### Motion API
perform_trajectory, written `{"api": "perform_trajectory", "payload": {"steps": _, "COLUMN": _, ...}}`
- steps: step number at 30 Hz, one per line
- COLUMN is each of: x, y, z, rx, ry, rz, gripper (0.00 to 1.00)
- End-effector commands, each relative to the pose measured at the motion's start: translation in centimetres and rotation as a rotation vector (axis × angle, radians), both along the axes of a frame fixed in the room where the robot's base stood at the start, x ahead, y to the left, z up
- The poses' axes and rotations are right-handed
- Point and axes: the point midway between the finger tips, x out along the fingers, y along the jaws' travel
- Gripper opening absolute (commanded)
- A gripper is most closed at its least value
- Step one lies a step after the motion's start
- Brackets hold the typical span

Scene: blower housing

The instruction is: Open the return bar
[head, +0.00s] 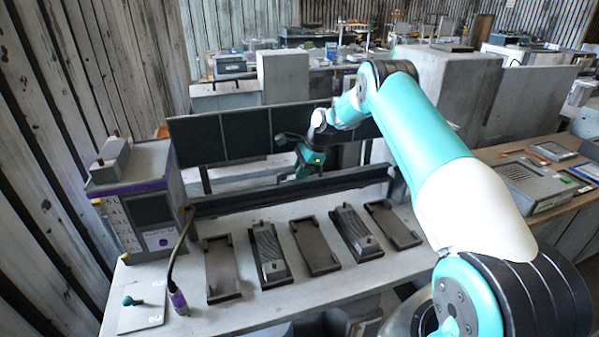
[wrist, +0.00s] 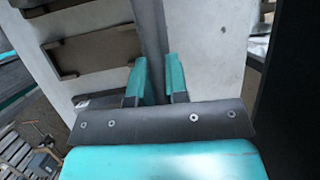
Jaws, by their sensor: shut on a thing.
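The return bar (head: 250,202) is a long dark bar running across the back of the grey bench, behind the row of trays. My gripper (head: 297,177) reaches down to it near its middle, in front of the dark upright panels. In the wrist view the bar (wrist: 152,35) runs up the picture between the two teal fingers of my gripper (wrist: 158,78). The fingers are shut on it, one on each side. The part of the bar under the palm is hidden. I cannot tell how the bar is joined at its ends.
Several dark trays (head: 222,268) lie along the bench, some with ribbed blocks. Dark panels (head: 240,136) stand behind my gripper. A grey control box (head: 140,200) stands at the left, with a cable and a purple-banded plug (head: 178,302) before it. A side bench (head: 560,205) is at right.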

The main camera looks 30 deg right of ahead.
Motion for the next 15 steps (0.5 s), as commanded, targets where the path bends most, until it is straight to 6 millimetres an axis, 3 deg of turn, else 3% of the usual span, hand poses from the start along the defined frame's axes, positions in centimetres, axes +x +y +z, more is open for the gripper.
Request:
{"api": "perform_trajectory", "payload": {"steps": 2, "x": 0.04, "y": 0.33, "z": 0.02, "rx": 0.005, "ry": -0.003, "rz": 0.009, "gripper": 0.0}}
{"api": "perform_trajectory", "payload": {"steps": 3, "x": 0.03, "y": 0.32, "z": 0.02, "rx": 0.004, "ry": -0.003, "rz": 0.01, "gripper": 0.22}}
{"api": "perform_trajectory", "payload": {"steps": 6, "x": 0.0, "y": 0.21, "z": 0.01, "rx": 0.004, "ry": -0.002, "rz": 0.008, "gripper": 0.39}}
{"api": "perform_trajectory", "payload": {"steps": 15, "x": -0.05, "y": -0.05, "z": 0.2, "rx": 0.001, "ry": -0.002, "rz": 0.003, "gripper": 0.39}}
